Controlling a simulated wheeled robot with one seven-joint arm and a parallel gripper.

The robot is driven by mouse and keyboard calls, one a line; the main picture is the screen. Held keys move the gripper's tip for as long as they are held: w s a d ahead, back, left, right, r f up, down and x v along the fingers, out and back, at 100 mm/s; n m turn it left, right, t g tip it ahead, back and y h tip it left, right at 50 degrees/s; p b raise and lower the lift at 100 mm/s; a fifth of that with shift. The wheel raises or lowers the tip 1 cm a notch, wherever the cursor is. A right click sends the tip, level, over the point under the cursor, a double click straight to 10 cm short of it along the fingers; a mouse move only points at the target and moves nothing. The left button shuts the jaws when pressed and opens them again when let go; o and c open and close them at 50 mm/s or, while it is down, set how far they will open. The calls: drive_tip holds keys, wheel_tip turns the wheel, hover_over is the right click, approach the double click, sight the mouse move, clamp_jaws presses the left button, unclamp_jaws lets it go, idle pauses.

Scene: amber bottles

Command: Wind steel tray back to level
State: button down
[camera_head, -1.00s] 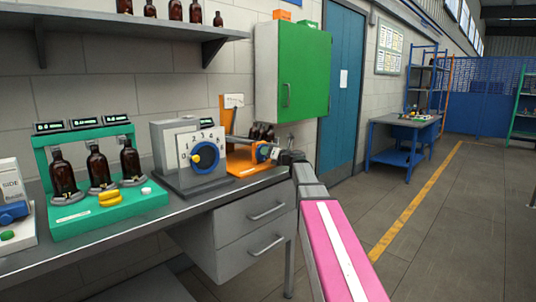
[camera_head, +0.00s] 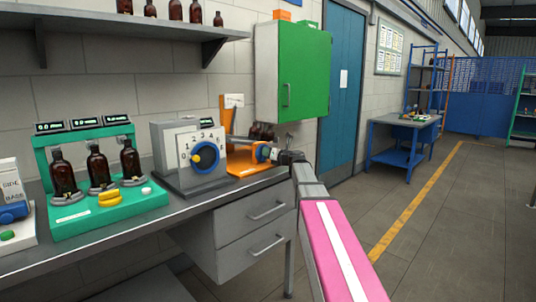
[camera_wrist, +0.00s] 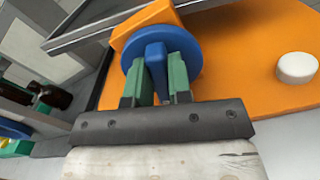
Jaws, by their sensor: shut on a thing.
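The steel tray (camera_head: 240,139) is a grey edge above the orange stand (camera_head: 247,163). It crosses the top left of the wrist view (camera_wrist: 98,32) on a slant, partly cut off. A round blue knob (camera_wrist: 192,52) with a raised bar sits on an orange block at the stand. My gripper (camera_wrist: 158,84) has its green fingers on either side of the knob's bar, shut on it. In the head view my gripper (camera_head: 277,155) reaches the knob from the right.
A grey dial box (camera_head: 201,160) with a blue and yellow knob stands left of the stand. Further left is a green rack (camera_head: 110,210) with amber bottles. A white round cap (camera_wrist: 297,67) lies on the orange base. The green cabinet (camera_head: 303,75) hangs above.

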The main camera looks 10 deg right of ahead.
drive_tip(key=n, duration=0.7)
drive_tip(key=shift+s+a, duration=0.2)
drive_tip(key=shift+a, duration=0.05)
drive_tip(key=n, duration=0.6)
drive_tip(key=shift+s+a+f+n, duration=0.15)
drive_tip(key=shift+a+n, duration=0.05)
drive_tip(key=shift+n, duration=0.1)
drive_tip(key=n, duration=0.4)
drive_tip(key=shift+a+f, duration=0.1)
drive_tip(key=shift+f, duration=0.1)
drive_tip(key=shift+f+n, duration=0.2)
drive_tip(key=shift+n, duration=1.9)
drive_tip(key=shift+s, duration=0.1)
drive_tip(key=c, duration=1)
unclamp_jaws()
drive_tip(key=shift+c, duration=0.2)
drive_tip(key=v, duration=1)
drive_tip(key=shift+s+d, duration=0.2)
drive_tip(key=shift+s, duration=0.1)
